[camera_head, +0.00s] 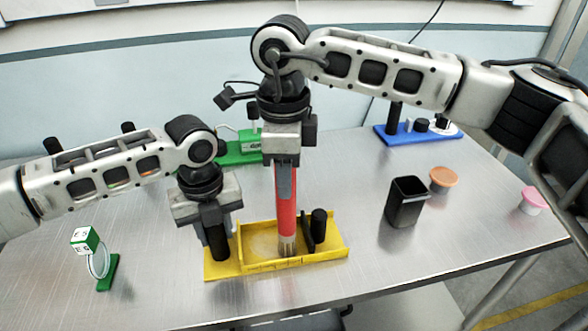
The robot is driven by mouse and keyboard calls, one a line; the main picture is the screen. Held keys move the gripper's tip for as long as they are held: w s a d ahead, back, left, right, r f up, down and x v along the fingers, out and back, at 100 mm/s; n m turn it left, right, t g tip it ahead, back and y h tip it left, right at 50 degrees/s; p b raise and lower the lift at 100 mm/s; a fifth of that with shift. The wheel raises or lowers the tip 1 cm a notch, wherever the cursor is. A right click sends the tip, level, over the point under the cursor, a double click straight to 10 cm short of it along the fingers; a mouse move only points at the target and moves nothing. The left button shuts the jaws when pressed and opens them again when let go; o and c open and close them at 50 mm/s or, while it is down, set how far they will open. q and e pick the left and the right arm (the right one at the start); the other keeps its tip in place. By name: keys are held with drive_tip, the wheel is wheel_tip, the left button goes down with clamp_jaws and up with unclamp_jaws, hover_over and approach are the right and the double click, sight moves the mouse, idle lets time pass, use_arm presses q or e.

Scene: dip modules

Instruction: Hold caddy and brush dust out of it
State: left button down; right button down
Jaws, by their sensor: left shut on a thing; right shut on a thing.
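The yellow caddy (330,246) lies on the metal table in front of me, with a black upright post near its right end. My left gripper (217,240) is shut on a black post at the caddy's left end. A pale dusty patch (264,245) shows on the caddy's floor. My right gripper (285,168) is shut on the red-handled brush (287,212), held upright. The brush's pale bristles point down into the middle of the caddy; whether they touch the floor I cannot tell. The fingertips are partly hidden.
A black open bin (404,205) stands right of the caddy, with an orange-lidded cup (443,178) and a pink-lidded cup (533,200) beyond. A green stand with a cube (85,240) is at left. Blue (430,137) and green (232,157) caddies stand behind. The front right table is clear.

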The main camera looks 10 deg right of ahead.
drive_tip(key=shift+a, duration=2.95)
drive_tip(key=shift+w+d, duration=0.2)
drive_tip(key=shift+d, duration=3.4)
drive_tip(key=shift+w+a, duration=0.7)
drive_tip(key=shift+a, duration=3.65)
drive_tip(key=d, duration=0.8)
drive_tip(key=shift+w+d, duration=0.15)
drive_tip(key=shift+d, duration=0.15)
drive_tip(key=shift+r, duration=0.1)
